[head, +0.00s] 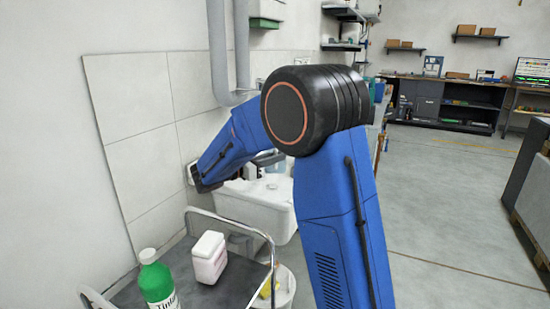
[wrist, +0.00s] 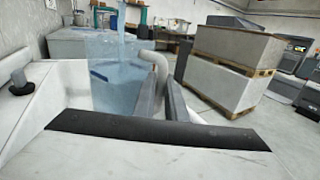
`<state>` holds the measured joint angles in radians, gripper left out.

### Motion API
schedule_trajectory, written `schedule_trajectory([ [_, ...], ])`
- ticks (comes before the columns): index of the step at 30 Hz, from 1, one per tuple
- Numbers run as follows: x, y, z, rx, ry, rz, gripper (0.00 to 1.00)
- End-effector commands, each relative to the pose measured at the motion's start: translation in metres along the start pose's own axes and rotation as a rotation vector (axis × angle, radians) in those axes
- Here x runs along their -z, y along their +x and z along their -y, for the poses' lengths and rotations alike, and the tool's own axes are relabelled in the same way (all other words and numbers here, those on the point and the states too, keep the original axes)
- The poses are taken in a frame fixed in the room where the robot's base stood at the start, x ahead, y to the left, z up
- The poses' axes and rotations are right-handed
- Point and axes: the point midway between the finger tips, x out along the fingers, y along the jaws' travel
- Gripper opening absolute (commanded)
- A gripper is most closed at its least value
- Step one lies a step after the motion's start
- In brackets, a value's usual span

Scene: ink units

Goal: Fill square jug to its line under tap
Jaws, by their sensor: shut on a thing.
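The square jug (wrist: 112,88) is clear and stands upright in the wrist view, with bluish water inside. A stream of water (wrist: 117,22) falls into it from above; the tap's mouth is out of the picture. A short dark blue mark (wrist: 97,75) shows on the jug's left side, and I cannot tell exactly where the water surface lies against it. My gripper (wrist: 162,98) is shut on the jug's pale curved handle (wrist: 157,62) at its right side. In the head view my arm hides the gripper and most of the jug.
The white sink (head: 262,208) stands against the tiled wall beyond a dark trolley (head: 225,288). On the trolley are a green bottle (head: 156,280) and a pale pink-white container (head: 208,257). A bucket (head: 285,290) stands beside it. Floor at the right is open.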

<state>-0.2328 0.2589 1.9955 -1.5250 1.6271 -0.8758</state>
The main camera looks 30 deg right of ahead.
Motion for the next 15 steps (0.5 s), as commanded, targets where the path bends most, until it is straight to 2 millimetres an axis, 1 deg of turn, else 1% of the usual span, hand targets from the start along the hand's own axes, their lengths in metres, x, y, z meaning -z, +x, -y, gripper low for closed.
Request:
schedule_trajectory([
  [5, 0.000, 0.000, 0.000, 0.000, 0.001, 0.000, 0.00],
  [8, -0.001, 0.002, 0.004, 0.000, 0.001, 0.001, 0.00],
  [15, -0.002, 0.018, 0.037, 0.001, 0.000, 0.001, 0.00],
])
